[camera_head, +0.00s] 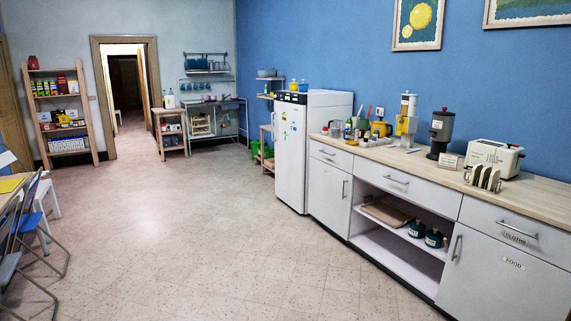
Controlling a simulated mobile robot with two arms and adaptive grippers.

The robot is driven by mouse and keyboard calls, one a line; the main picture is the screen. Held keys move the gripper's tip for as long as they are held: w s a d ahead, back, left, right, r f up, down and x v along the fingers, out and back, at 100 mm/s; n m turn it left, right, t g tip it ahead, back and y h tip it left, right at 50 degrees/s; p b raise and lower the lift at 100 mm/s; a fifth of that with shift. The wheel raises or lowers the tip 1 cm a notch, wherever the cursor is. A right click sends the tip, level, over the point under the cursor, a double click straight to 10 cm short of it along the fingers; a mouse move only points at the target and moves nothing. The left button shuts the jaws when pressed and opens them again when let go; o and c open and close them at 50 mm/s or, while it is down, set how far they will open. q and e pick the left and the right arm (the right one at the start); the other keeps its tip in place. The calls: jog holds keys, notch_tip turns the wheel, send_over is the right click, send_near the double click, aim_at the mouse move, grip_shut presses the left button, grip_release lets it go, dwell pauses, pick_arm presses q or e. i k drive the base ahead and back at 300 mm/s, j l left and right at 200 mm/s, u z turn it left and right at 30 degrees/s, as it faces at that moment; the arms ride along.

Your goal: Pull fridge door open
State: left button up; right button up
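A white fridge (290,155) stands against the blue wall, at the far end of the kitchen counter, right of the picture's middle. Its door appears shut and carries a few small coloured magnets or stickers. A dark strip runs along the top of its front. The door handle is too small to make out clearly. Neither of my grippers shows in the head view.
A wood-topped counter (447,172) with drawers and an open shelf runs along the right. A shelf rack (98,117) and an open doorway are at the back left. Folding chairs (30,225) and a table edge stand at the left. The tiled floor (190,225) between is clear.

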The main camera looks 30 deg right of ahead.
aim_at(290, 118)
jog(key=i+l+z, duration=0.25)
jog(key=i, duration=0.15)
jog(key=i+z, duration=0.2)
jog(key=i, duration=0.2)
jog(key=i+z, duration=0.25)
jog(key=i, duration=4.2)
